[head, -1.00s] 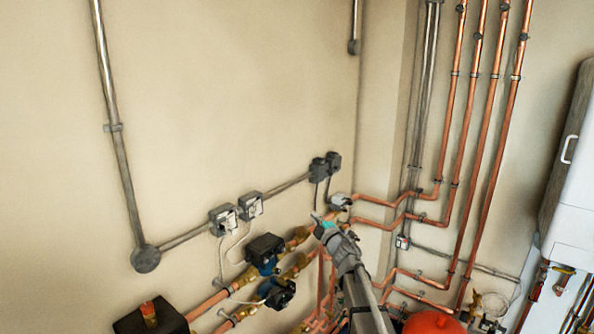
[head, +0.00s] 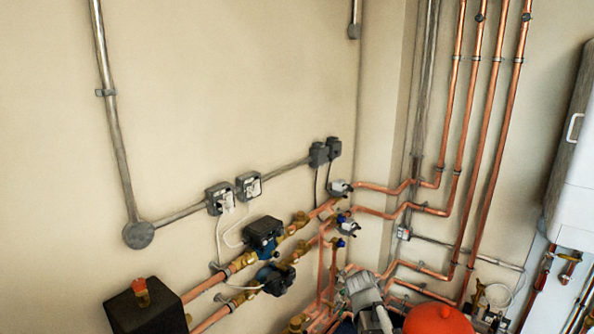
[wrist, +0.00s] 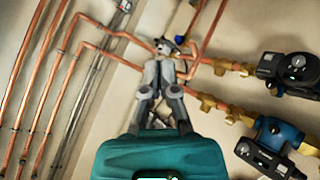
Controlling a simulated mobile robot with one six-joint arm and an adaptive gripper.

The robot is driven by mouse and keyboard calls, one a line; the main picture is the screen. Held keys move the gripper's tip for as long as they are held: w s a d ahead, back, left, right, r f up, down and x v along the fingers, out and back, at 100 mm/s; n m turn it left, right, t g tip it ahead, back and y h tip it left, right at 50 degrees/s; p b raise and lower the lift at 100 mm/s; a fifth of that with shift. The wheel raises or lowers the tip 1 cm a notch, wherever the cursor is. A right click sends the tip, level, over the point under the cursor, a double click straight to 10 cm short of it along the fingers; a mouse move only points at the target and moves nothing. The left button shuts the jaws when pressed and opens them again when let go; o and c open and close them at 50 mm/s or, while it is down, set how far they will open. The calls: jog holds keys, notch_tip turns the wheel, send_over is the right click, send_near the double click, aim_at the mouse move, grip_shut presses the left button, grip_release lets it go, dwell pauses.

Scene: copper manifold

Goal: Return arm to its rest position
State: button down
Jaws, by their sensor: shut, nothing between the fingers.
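My gripper (wrist: 160,72) shows in the wrist view with its grey fingers together and nothing between them. Its teal body fills the bottom middle of that view. Behind the fingertips are a copper pipe joint and a grey valve actuator, which lie in line with them; I cannot tell the distance. In the head view a grey part of my arm (head: 364,298) shows low at the bottom, right of centre. The gripper itself cannot be made out there.
Copper pipes (head: 487,150) run up the right wall. Two pumps (head: 264,235) and valves sit on pipes along the left wall. A red vessel (head: 437,320) stands close to the right of my arm, and a white boiler (head: 570,190) hangs at far right. The upper left wall is largely bare.

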jog(key=s+a+f+m+g+y+b, duration=0.1)
jog(key=s+f+g, duration=0.3)
jog(key=s, duration=0.6)
jog(key=s+a+f+m+g+y+b, duration=0.1)
jog(key=s+a+f+g+y+b, duration=0.2)
jog(key=s+f+g, duration=0.2)
jog(key=s+f, duration=0.3)
jog(key=s, duration=0.2)
jog(key=shift+s+a+m+b, duration=0.3)
jog(key=shift+s+m+b, duration=0.05)
jog(key=shift+m, duration=0.05)
jog(key=shift+f, duration=0.1)
